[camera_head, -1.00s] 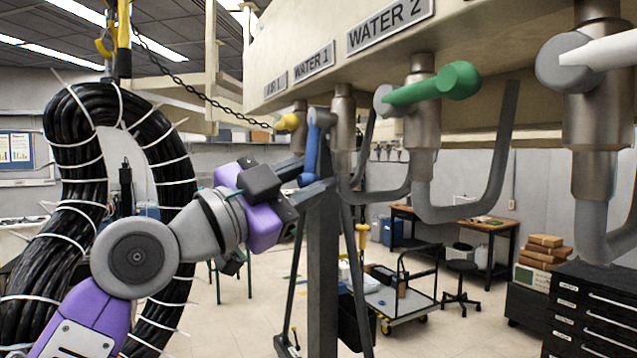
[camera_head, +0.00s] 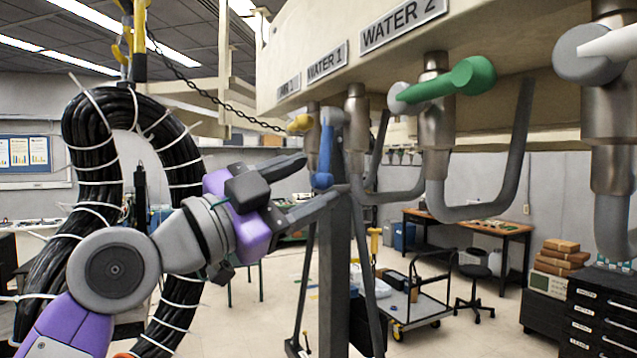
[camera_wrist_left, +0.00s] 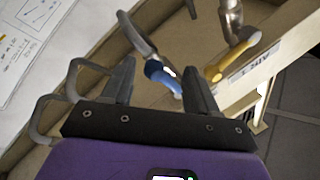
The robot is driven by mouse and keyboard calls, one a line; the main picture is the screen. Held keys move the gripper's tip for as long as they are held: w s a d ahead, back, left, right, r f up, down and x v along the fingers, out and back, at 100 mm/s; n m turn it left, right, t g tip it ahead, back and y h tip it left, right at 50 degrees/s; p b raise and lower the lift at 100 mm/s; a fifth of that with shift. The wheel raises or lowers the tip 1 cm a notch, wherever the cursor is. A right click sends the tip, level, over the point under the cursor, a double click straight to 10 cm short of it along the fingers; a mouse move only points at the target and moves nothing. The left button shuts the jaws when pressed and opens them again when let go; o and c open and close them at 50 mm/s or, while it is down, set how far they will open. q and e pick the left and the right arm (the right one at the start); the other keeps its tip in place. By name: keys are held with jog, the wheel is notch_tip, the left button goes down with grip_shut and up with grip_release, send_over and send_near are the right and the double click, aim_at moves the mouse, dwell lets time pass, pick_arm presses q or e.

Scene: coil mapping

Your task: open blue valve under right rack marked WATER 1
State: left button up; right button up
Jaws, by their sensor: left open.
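The blue valve handle (camera_head: 325,152) hangs down, nearly vertical, under the rack sign WATER 1 (camera_head: 327,62) in the head view. My left gripper (camera_head: 322,177) is open, with one finger to the left of the handle and the other below its lower end. In the left wrist view the blue handle (camera_wrist_left: 160,74) shows between the two spread fingers of my left gripper (camera_wrist_left: 163,75), beyond the palm. I cannot tell whether a finger touches it. My right gripper is not in view.
A yellow handle (camera_head: 300,123) sits just left of the blue one, and a green handle (camera_head: 447,87) is to the right under WATER 2 (camera_head: 403,22). Grey bent pipes hang below the rack. A thick black cable coil (camera_head: 92,180) hangs at left.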

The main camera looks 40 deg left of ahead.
pick_arm(q)
jog(key=shift+b+v, duration=0.3)
jog(key=shift+v, duration=2.05)
